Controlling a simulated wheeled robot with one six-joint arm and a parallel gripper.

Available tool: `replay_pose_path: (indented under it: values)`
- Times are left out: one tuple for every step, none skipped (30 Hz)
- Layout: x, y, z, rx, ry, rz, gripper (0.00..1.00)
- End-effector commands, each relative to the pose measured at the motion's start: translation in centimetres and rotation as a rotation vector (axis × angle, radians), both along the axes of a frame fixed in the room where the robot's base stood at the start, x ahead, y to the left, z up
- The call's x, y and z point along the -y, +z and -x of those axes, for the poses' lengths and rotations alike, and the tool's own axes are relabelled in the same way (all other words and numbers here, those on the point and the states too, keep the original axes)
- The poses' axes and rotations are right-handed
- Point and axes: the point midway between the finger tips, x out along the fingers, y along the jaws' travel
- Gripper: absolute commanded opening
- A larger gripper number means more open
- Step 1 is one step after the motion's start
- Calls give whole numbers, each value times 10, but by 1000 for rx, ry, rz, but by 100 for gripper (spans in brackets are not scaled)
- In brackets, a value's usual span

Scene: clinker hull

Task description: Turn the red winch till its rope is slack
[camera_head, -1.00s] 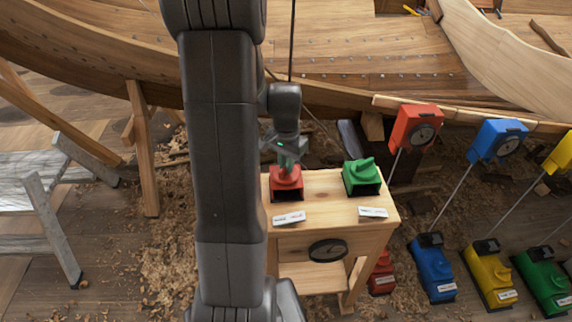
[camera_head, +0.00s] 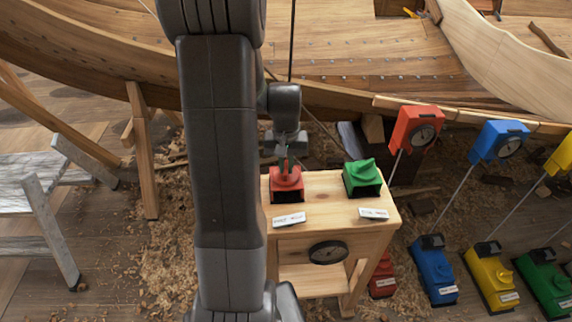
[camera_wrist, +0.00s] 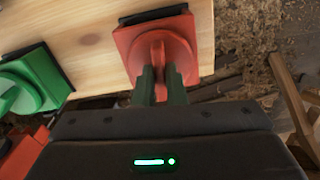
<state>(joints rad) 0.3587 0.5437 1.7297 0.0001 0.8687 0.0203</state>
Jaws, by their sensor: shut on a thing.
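A red winch unit (camera_head: 287,190) with a raised knob stands on the left of the wooden bench top (camera_head: 330,200). My gripper (camera_head: 285,164) reaches down onto it from above. In the wrist view its two fingers (camera_wrist: 161,82) are shut on the raised red knob (camera_wrist: 157,50), one on each side. A red box with a dial (camera_head: 415,128) hangs by the hull. A thin straight line runs down from it behind the bench, towards a red unit (camera_head: 382,275) on the floor, partly hidden by the bench. The line's middle stretch is hidden.
A green unit (camera_head: 362,178) with a similar knob stands close to the right on the bench. A dark dial (camera_head: 328,252) is on the bench front. Blue (camera_head: 433,270), yellow (camera_head: 490,275) and green (camera_head: 543,270) floor units stand to the right. A trestle (camera_head: 40,190) is at left.

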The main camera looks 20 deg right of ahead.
Motion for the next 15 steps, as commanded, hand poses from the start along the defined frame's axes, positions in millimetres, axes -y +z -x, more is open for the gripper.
replay_pose_path:
  values:
    - [0,1,-1,2,3,2,0]
    - [0,1,-1,2,4,2,0]
    - [0,1,-1,2,5,2,0]
    - [0,1,-1,2,5,2,0]
    - [0,1,-1,2,5,2,0]
    - [0,1,-1,2,4,2,0]
    - [0,1,-1,2,4,2,0]
    - [0,1,-1,2,4,2,0]
    - [0,1,-1,2,4,2,0]
    - [0,1,-1,2,4,2,0]
    - [0,1,-1,2,4,2,0]
    - [0,1,-1,2,4,2,17]
    - [0,1,-1,2,3,2,23]
    - [0,1,-1,3,3,1,28]
    - [0,1,-1,2,3,1,33]
